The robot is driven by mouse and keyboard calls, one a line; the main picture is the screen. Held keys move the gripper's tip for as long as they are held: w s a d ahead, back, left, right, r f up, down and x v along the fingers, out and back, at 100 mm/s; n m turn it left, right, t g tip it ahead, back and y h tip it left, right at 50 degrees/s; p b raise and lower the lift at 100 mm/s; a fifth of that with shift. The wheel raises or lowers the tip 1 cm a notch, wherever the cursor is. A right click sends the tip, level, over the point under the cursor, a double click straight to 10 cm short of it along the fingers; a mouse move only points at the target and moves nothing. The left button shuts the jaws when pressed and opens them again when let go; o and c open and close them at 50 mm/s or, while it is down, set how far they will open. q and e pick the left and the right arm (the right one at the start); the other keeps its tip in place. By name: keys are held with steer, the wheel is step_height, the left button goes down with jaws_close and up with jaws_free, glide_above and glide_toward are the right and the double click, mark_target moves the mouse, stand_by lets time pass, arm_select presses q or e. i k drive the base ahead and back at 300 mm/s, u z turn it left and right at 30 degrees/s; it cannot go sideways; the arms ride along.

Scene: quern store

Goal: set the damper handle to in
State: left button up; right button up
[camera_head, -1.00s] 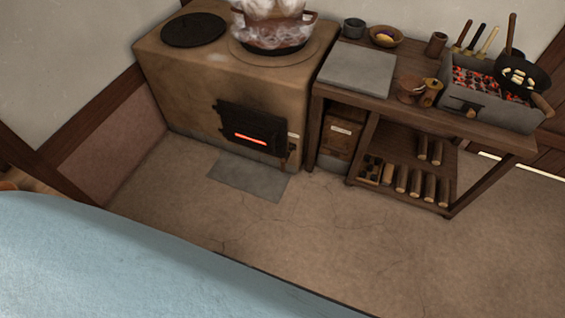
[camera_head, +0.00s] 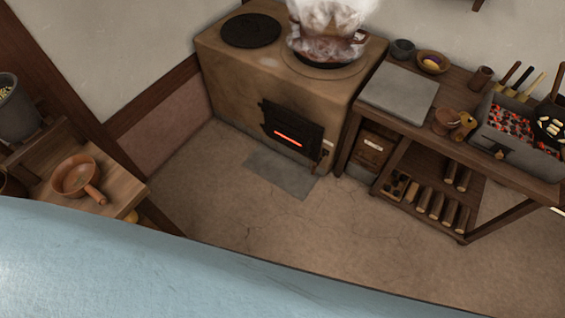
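The clay stove (camera_head: 235,75) stands at the back, with a black firebox door (camera_head: 291,130) on its front and a glowing orange slot in it. Just right of the door is a small pale label (camera_head: 327,144) with a small dark handle-like piece (camera_head: 321,158) below it. This may be the damper handle, but it is too small to tell whether it is in or out. Neither of my grippers is in view.
A steaming pot (camera_head: 325,48) sits on the stove. A wooden worktable (camera_head: 452,77) with a charcoal grill (camera_head: 515,152) stands at right. A wooden bench (camera_head: 112,178) holds a brown pan (camera_head: 76,176) at left. A grey floor slab (camera_head: 279,174) lies before the stove. The floor around is clear.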

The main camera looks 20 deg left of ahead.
mark_target(315, 165)
steer(key=u, duration=0.8)
steer(key=i, duration=1.5)
steer(key=z, duration=2.45)
